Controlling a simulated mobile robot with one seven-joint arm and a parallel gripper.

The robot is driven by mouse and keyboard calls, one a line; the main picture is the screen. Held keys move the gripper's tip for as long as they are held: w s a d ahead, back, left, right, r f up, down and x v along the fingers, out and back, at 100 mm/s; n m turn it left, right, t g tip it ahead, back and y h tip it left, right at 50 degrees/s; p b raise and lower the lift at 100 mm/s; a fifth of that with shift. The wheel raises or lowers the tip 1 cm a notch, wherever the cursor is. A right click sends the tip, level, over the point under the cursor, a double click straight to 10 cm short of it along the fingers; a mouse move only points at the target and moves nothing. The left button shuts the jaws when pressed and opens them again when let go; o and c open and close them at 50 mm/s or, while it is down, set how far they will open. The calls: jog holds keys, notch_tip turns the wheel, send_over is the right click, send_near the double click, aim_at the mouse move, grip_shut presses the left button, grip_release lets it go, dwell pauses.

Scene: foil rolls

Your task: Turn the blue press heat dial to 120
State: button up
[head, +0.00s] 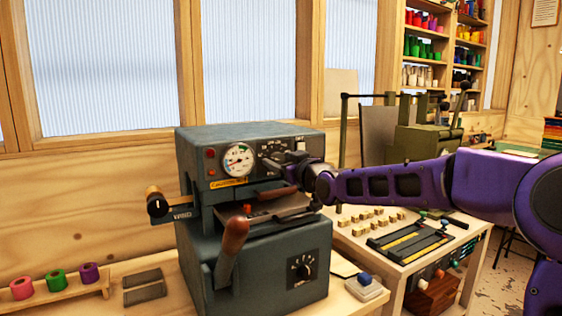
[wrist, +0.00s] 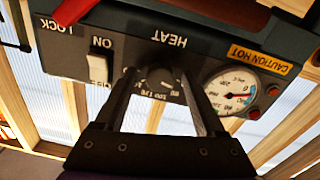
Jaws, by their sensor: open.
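The blue-grey press (head: 255,245) stands on the bench in the head view. Its upper panel carries a gauge (head: 238,160), which also shows in the wrist view (wrist: 232,92). In the wrist view, turned upside down, the HEAT label sits by a dark dial (wrist: 159,77) with a numbered scale; 120, 100 and 80 can be made out. My gripper (wrist: 158,74) is open, with one finger on each side of the dial. I cannot tell whether the fingers touch it, nor where its pointer stands. In the head view my gripper (head: 292,182) hides the dial.
An ON switch (wrist: 97,85) is close beside one finger. A wooden-handled lever (head: 232,245) and a second black knob (head: 304,270) are lower on the press. Foil rolls (head: 57,280) stand at the left. A side table (head: 400,262) with small blocks is at the right.

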grip_shut()
dwell(0.4)
jog(key=m+p, duration=0.1)
jog(key=m, duration=0.3)
jog(key=shift+r+p, duration=0.1)
jog(key=shift+p, duration=0.25)
jog(key=m, duration=0.4)
jog(key=shift+p, duration=0.3)
jog(key=m, duration=0.4)
jog(key=shift+m, duration=0.4)
jog(key=shift+m+g+b, duration=0.3)
jog(key=shift+m+b, duration=0.55)
jog(key=shift+m, duration=1.45)
